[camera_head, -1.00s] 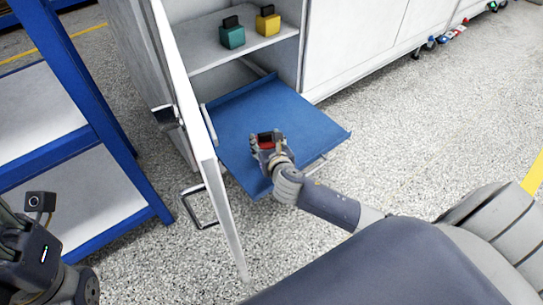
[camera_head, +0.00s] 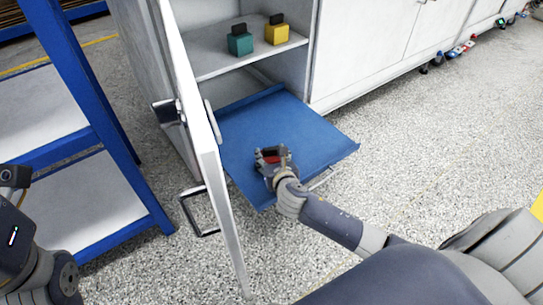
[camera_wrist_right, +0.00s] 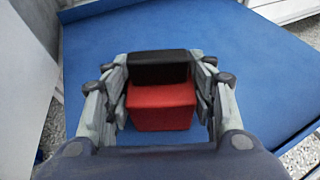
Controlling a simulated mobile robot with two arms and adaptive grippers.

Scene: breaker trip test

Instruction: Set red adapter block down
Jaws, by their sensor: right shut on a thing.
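The red adapter block (camera_head: 270,160) is red with a black top part, and it shows large in the right wrist view (camera_wrist_right: 160,106). My right gripper (camera_head: 268,155) is shut on it, with a finger on each side in the right wrist view (camera_wrist_right: 159,75). The gripper and block are over the blue pull-out tray (camera_head: 305,130), near its front left part. I cannot tell whether the block's underside touches the tray. My left arm shows at the lower left edge, but its fingers are out of view.
A teal block (camera_head: 240,42) and a yellow block (camera_head: 277,32) stand on the cabinet shelf (camera_head: 222,62) above the tray. The open cabinet door (camera_head: 222,190) stands left of the tray. A blue-framed rack (camera_head: 100,130) is further left. Most of the tray is bare.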

